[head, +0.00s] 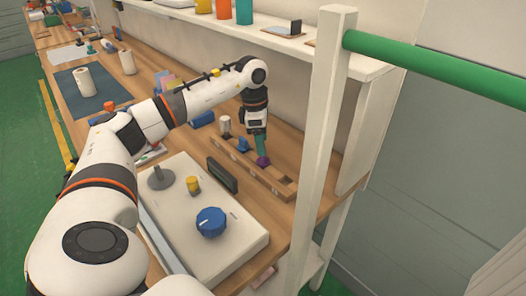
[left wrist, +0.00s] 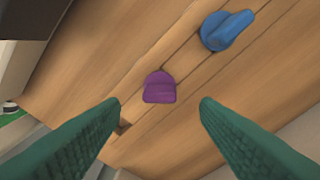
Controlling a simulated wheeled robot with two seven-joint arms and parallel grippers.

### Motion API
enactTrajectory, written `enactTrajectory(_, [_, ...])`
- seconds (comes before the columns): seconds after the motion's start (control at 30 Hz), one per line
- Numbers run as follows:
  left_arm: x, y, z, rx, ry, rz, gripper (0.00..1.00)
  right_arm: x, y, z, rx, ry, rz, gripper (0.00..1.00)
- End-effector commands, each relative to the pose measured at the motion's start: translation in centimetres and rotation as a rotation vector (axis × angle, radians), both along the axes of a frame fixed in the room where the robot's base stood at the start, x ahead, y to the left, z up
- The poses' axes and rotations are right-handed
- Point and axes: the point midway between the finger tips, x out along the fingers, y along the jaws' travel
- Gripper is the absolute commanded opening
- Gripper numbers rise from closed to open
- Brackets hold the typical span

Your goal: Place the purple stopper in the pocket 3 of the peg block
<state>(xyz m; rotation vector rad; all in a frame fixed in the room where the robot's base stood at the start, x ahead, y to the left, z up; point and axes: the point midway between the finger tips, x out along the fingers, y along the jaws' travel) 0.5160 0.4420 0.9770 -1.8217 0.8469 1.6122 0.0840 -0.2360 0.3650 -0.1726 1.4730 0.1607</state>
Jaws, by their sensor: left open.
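The purple stopper (head: 263,161) stands at the wooden peg block (head: 246,172), between a blue stopper (head: 243,145) and a dark empty pocket near the block's near-right end. In the left wrist view the purple stopper (left wrist: 160,87) sits on the line of the block; how deep it sits is hidden. My left gripper (head: 260,150) points down over it. Its green fingers (left wrist: 160,102) are open, with gaps between them and the purple stopper. The blue stopper (left wrist: 225,31) shows farther along the block. My right gripper is not in view.
A pale panel with a blue knob (head: 211,222) and a yellow knob (head: 193,184) lies left of the block. A grey-white cylinder (head: 225,125) stands at the block's far end. A white shelf post (head: 325,125) rises close on the right.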

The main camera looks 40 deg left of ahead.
Motion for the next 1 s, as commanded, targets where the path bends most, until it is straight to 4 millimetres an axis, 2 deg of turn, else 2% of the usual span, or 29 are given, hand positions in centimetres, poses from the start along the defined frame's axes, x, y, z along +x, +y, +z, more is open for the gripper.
enactTrajectory(0.1, [-0.1, 0.3, 2.7, 0.000, -0.006, 0.001, 0.57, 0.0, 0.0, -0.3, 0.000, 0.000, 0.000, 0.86])
enactTrajectory(0.2, [-0.3, 0.4, 4.5, 0.000, -0.003, 0.000, 0.57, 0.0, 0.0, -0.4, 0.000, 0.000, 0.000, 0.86])
enactTrajectory(0.4, [-0.5, 0.6, 6.7, 0.000, -0.001, 0.000, 0.57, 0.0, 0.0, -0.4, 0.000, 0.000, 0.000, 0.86])
enactTrajectory(1.0, [-0.5, 0.7, 7.0, 0.000, 0.000, 0.000, 0.57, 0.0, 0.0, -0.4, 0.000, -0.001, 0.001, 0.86])
